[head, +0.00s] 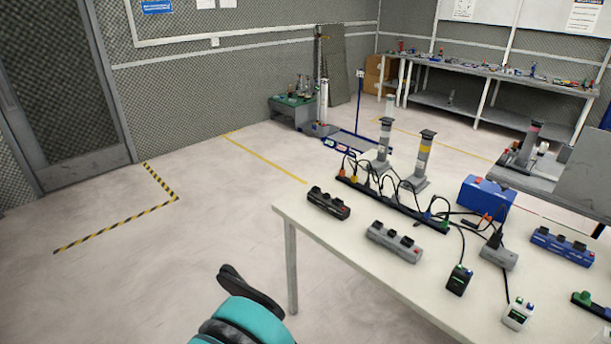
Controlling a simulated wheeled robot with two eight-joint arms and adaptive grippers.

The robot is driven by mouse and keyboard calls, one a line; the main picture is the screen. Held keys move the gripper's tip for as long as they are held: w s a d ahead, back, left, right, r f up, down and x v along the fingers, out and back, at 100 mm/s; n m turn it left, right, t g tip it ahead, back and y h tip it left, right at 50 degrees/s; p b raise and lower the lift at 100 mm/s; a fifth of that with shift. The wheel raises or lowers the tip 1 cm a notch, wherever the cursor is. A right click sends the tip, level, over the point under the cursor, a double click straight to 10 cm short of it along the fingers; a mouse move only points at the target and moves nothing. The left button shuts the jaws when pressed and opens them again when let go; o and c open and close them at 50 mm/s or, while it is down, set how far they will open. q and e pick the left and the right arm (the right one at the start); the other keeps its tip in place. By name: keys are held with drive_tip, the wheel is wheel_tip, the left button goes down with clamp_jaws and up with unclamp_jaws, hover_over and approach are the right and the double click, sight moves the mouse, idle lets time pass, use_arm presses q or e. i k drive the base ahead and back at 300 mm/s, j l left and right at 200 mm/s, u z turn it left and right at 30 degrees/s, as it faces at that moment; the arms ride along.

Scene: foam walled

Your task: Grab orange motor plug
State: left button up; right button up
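A white table (370,260) on the right holds a long black power strip (400,207) with several plugs and black cables. A small yellow-orange plug (354,179) sits on the left part of this strip. Another small orange piece (485,221) shows by the front of a blue box (487,198), among black cables; I cannot tell exactly what it is. A teal and black part of my arm (243,312) shows at the bottom edge, left of the table and apart from it.
Dark, grey and blue socket blocks (394,241) and two small boxed devices (517,315) stand on the table. Grey posts (423,160) rise behind the strip. A workbench (490,72) runs along the back wall. The floor at left (150,270) is clear, with striped tape.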

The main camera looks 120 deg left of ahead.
sight(342, 172)
drive_tip(key=u, duration=2.65)
drive_tip(key=i+j+u, duration=0.35)
drive_tip(key=j, duration=0.25)
drive_tip(key=i+j+u, duration=0.4)
drive_tip(key=k+j, duration=0.05)
drive_tip(key=j, duration=0.05)
